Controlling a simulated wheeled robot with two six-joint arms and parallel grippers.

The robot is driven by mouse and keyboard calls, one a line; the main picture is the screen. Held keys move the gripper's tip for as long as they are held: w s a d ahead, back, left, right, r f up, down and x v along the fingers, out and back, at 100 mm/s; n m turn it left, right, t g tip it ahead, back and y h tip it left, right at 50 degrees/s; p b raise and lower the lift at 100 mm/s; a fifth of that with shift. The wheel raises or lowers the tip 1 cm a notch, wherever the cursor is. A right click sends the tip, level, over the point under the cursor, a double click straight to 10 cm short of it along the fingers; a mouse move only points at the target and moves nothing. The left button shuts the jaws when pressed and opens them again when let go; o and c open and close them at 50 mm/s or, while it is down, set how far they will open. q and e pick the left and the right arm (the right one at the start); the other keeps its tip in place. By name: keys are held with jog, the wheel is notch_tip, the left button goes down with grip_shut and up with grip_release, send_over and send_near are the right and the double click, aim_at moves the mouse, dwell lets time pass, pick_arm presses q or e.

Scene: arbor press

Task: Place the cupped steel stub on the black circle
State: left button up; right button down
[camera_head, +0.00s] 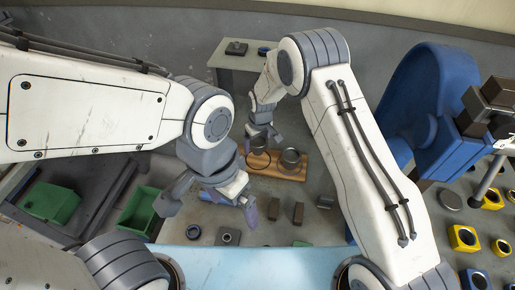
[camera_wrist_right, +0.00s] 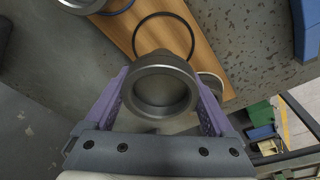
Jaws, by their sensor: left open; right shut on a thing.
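My right gripper (camera_head: 262,137) is shut on the cupped steel stub. In the right wrist view the stub (camera_wrist_right: 160,92) sits between the purple fingers of that gripper (camera_wrist_right: 163,98), its round hollow facing the camera. The black circle (camera_head: 257,168) is a thin ring outline on the wooden board (camera_head: 285,175). In the right wrist view the black circle (camera_wrist_right: 160,15) shows beyond the stub, which hides its near part. I cannot tell the stub's height above the board. My left gripper (camera_head: 207,206) is open and empty, left of and nearer than the board.
Another steel cup (camera_head: 290,158) stands on the board, right of the black circle. Green bins (camera_head: 140,212) are at left. A blue press (camera_head: 425,110) and several yellow blocks (camera_head: 463,238) are at right.

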notch_tip(320, 180, down, 3)
jog(key=shift+f+p, duration=0.1)
jog(key=shift+p, duration=0.8)
jog(key=shift+f, duration=0.2)
jog(key=shift+f, duration=0.1)
jog(key=shift+f, duration=0.1)
grip_release()
